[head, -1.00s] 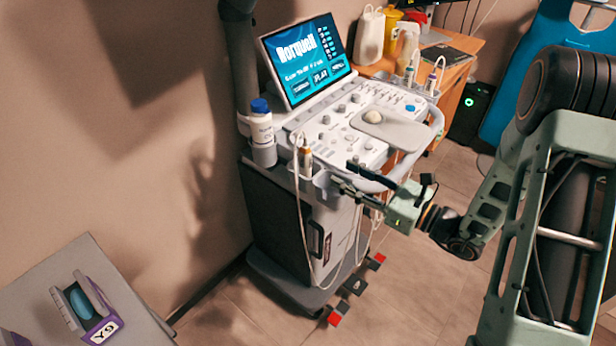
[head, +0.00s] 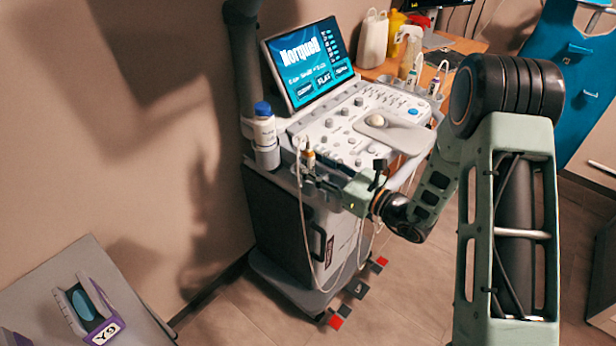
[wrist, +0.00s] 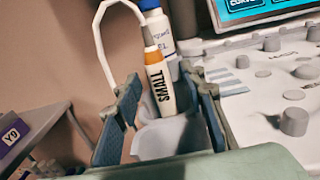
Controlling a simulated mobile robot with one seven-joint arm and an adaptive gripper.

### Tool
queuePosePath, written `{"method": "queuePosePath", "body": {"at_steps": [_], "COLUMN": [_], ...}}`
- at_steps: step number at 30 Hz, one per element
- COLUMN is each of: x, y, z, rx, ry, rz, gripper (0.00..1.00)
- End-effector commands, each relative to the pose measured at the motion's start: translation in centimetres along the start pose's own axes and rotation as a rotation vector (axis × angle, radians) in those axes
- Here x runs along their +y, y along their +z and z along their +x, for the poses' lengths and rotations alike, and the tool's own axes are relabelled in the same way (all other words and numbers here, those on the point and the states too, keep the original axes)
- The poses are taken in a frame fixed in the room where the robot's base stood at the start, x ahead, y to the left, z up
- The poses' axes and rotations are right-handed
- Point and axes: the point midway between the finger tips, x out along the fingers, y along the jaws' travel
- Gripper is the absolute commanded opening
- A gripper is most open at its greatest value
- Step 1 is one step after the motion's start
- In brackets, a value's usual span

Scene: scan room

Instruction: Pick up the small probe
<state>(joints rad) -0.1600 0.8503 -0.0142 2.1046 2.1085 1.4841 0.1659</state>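The small probe (wrist: 160,82), white with an orange band and the word SMALL on it, stands in a grey holder cup (wrist: 160,140) on the side of the ultrasound cart. Its white cable loops up and to the left. In the head view the probe (head: 309,159) is at the cart's front left corner. My gripper (wrist: 165,92) is open, with one finger on each side of the probe and visible gaps between. In the head view my gripper (head: 312,176) is right at the holder, and its fingertips are hard to make out.
A blue-capped bottle (head: 264,128) stands in a holder just behind the probe. The cart's control panel (head: 350,130) and screen (head: 308,65) are close by. Other probes (head: 434,84) hang at the cart's right. A grey table with a purple-labelled box (head: 88,308) is at lower left.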

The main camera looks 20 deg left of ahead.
Motion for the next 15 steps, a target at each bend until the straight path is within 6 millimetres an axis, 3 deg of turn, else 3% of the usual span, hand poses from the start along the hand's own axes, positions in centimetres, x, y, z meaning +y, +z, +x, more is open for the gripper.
{"method": "queuePosePath", "body": {"at_steps": [7, 15], "x": [-0.02, -0.01], "y": [-0.02, 0.00], "z": [0.19, 0.17], "rx": [0.001, 0.000], "ry": [-0.001, -0.001], "rz": [0.000, 0.000], "gripper": [0.37, 0.08]}}
